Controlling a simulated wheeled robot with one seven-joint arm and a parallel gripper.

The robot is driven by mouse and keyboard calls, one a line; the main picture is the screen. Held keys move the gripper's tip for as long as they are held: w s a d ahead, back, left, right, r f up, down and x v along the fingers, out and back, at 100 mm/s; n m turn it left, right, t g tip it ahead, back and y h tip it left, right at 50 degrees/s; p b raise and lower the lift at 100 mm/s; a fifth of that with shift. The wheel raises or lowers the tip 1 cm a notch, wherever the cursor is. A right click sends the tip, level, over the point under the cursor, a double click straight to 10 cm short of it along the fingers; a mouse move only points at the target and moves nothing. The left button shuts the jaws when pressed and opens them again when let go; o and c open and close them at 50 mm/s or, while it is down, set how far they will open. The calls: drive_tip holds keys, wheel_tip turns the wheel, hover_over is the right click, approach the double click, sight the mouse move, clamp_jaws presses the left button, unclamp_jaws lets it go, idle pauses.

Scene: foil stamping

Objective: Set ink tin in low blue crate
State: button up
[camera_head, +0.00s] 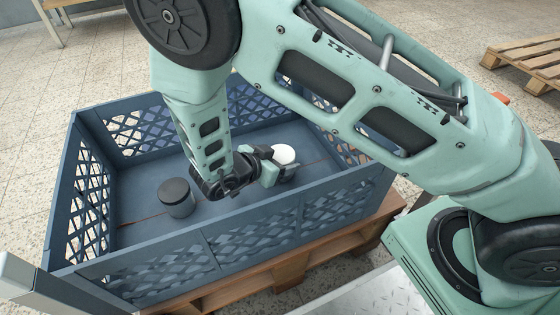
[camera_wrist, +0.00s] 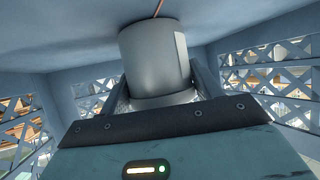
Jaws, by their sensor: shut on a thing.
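The low blue crate (camera_head: 70,200) has lattice walls and an open top. My gripper (camera_head: 272,170) is down inside it, on the right side, shut on a grey tin with a white rounded top (camera_head: 284,154).
A grey tin with a dark lid (camera_head: 177,197) stands upright on the crate floor, left of my gripper. The crate rests on a wooden pallet (camera_head: 290,270). Free floor lies between the two tins and behind them. Another pallet (camera_head: 525,60) lies at the far right.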

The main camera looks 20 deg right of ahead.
drive_tip(key=shift+f, duration=0.1)
drive_tip(key=o, duration=1.2)
